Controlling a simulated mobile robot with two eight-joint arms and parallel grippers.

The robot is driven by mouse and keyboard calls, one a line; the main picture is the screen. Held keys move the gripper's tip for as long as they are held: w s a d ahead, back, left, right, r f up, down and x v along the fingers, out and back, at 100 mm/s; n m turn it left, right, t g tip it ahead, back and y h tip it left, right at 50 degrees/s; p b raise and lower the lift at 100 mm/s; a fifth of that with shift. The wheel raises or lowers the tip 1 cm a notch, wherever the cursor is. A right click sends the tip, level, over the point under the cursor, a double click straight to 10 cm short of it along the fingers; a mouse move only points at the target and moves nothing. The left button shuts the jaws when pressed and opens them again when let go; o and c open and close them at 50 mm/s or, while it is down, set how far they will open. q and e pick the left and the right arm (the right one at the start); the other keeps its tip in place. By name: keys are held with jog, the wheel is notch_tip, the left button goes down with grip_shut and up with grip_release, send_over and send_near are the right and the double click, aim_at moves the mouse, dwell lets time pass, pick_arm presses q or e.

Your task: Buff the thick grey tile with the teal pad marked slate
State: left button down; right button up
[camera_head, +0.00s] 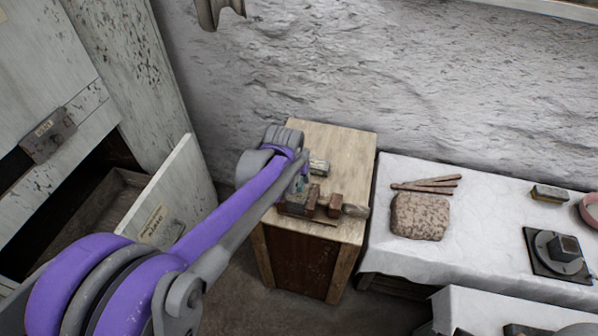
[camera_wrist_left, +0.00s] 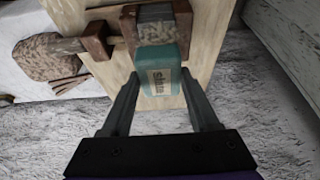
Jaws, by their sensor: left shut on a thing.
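The teal pad (camera_wrist_left: 160,62) carries a pale label that appears to read slate. My left gripper (camera_wrist_left: 160,82) is shut on it, one finger on each side. In the head view the left gripper (camera_head: 300,182) is over the wooden cabinet, with a bit of teal at its tip. A grey block (camera_wrist_left: 156,12), seemingly the thick tile, sits between the wooden jaws of a vise (camera_wrist_left: 183,28). The pad is right beside the block; I cannot tell whether they touch. In the head view the vise (camera_head: 325,208) is partly hidden by my arm. The right gripper is not in view.
The wooden cabinet top (camera_head: 345,150) is bare towards the wall. A white-covered table (camera_head: 480,215) at right holds a speckled stone (camera_head: 420,215) and thin sticks (camera_head: 428,185). An open drawer (camera_head: 160,205) juts out at left.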

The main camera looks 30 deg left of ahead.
aim_at(295, 191)
pick_arm(q)
jog(key=shift+f+b, duration=1.95)
jog(key=shift+f, duration=1.05)
jog(key=shift+w+f, duration=0.1)
jog(key=shift+f, duration=0.15)
jog(key=shift+w, duration=0.1)
jog(key=shift+w+r, duration=0.1)
jog(key=shift+w, duration=0.3)
jog(key=shift+w+a, duration=0.2)
jog(key=shift+w, duration=0.3)
jog(key=shift+s+d, duration=0.3)
jog(key=shift+s, duration=0.75)
jog(key=shift+s+d, duration=0.25)
jog(key=shift+s, duration=0.8)
jog(key=shift+w+a, duration=0.1)
jog(key=shift+w, duration=0.35)
jog(key=shift+w+a, duration=0.25)
jog(key=shift+w, duration=0.6)
jog(key=shift+w+a, duration=0.2)
jog(key=shift+w, duration=0.65)
